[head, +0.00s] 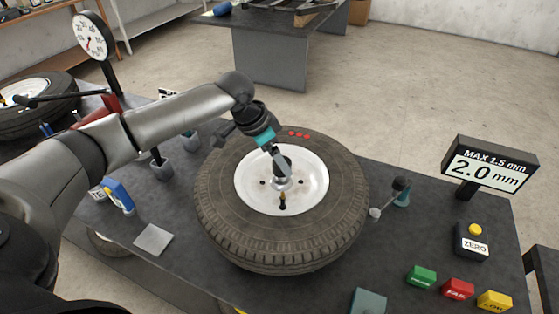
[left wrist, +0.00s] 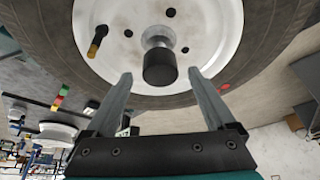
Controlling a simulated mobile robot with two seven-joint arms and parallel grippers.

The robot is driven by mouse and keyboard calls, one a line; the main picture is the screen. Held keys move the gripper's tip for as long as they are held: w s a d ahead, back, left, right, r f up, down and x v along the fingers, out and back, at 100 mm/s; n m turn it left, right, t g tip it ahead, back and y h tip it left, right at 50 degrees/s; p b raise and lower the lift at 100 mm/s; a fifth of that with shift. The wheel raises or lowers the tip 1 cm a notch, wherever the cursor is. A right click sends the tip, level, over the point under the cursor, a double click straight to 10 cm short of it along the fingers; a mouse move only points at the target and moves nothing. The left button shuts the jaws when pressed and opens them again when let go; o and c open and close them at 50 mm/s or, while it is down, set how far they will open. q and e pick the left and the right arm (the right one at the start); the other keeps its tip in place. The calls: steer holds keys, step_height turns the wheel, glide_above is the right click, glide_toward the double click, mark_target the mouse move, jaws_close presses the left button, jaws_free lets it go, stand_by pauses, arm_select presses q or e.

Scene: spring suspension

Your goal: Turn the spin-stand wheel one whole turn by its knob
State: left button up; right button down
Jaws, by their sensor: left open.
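The wheel, a black tyre (head: 225,215) on a white rim (head: 312,180), lies flat on the bench. A black-topped metal hub piece (left wrist: 160,66) stands at its centre, and a thin black peg with a brass-coloured part (head: 282,203) stands off centre; the peg also shows in the left wrist view (left wrist: 97,42). I cannot tell which is the knob. My left gripper (head: 280,166) is open above the rim. In the left wrist view its fingers (left wrist: 161,76) appear either side of the hub piece; contact is unclear. The gripper partly hides the hub in the head view. My right gripper is out of view.
A display (head: 488,168) reads 2.0 mm, MAX 1.5 mm. A ZERO button box (head: 472,241) and green (head: 421,277), red (head: 457,288) and yellow (head: 494,300) blocks sit right. A small probe stand (head: 402,194) is close to the tyre. A dial gauge (head: 94,38) stands left.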

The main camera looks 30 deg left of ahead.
arm_select(q)
steer(key=shift+x, duration=0.85)
steer(key=shift+c, duration=0.3)
jaws_close()
